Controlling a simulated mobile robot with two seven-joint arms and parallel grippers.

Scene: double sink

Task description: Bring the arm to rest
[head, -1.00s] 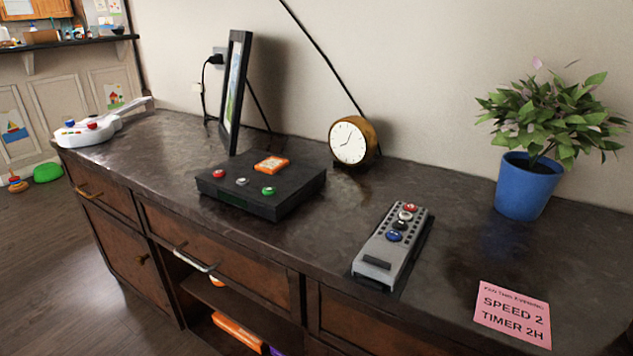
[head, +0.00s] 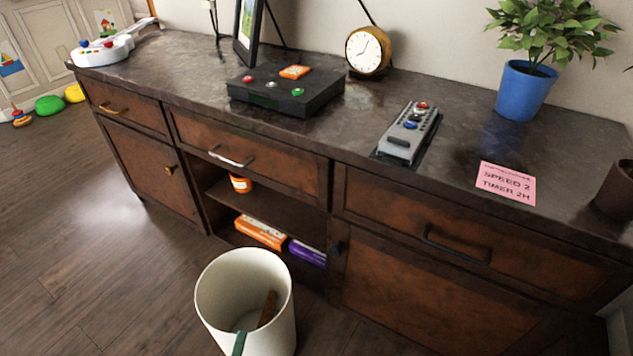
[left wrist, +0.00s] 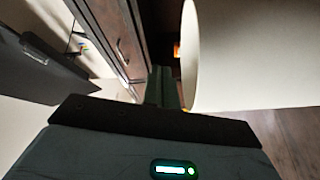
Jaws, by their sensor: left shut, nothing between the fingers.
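My left gripper (head: 239,344) shows only as a dark green tip at the bottom edge of the head view, in front of the near rim of a white bin. In the left wrist view its fingers (left wrist: 163,88) are together with nothing between them. The white bin's wall (left wrist: 245,60) is close on their right there. Whether they touch it I cannot tell. The rest of my left arm is out of the head view. My right gripper is in neither view.
The white bin (head: 212,308) stands on the floor before a brown cabinet (head: 430,300), with a brown piece inside. The countertop (head: 340,120) holds a black box (head: 270,98), a grey remote (head: 405,135), a clock (head: 368,50), a potted plant (head: 525,90) and a pink note (head: 506,183). Floor at left is open.

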